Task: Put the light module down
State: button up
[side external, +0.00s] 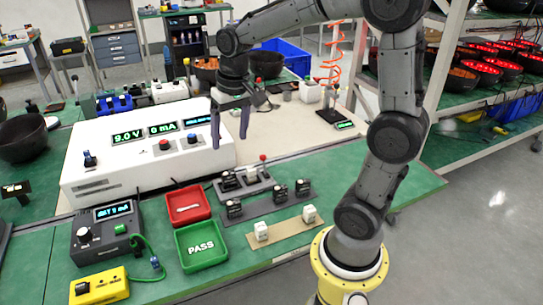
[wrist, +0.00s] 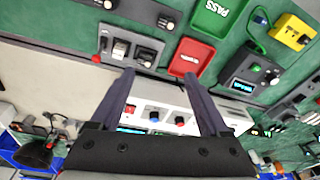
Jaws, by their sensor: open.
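My gripper (side external: 230,141) is open and empty, above and behind the dark test fixture (side external: 262,186). In the wrist view its two fingers (wrist: 160,74) are spread, with nothing between them but the white instrument in the background. Two light, near-white modules stand apart on a tan strip (side external: 285,232): one at the left end (side external: 261,231) and one at the right end (side external: 309,213). Dark modules stand on a grey strip (side external: 258,207) behind it: one at the left (side external: 234,208) and two at the right (side external: 280,193).
A red tray (side external: 188,207) and a green PASS tray (side external: 201,246) lie left of the strips. A large white instrument (side external: 150,155) stands behind them. A dark meter (side external: 105,232) and yellow box (side external: 99,287) are at the left. A red-tipped lever (side external: 263,158) rises from the fixture.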

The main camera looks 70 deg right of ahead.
jog(key=s+a+r+n+t, duration=0.1)
jog(key=s+a+n+t, duration=0.2)
jog(key=s, duration=1.2)
jog(key=a+n, duration=0.3)
jog(key=a, duration=0.2)
jog(key=shift+s+a+r+t, duration=0.15)
jog(key=shift+s+r+t, duration=0.1)
jog(key=shift+r+t, duration=0.15)
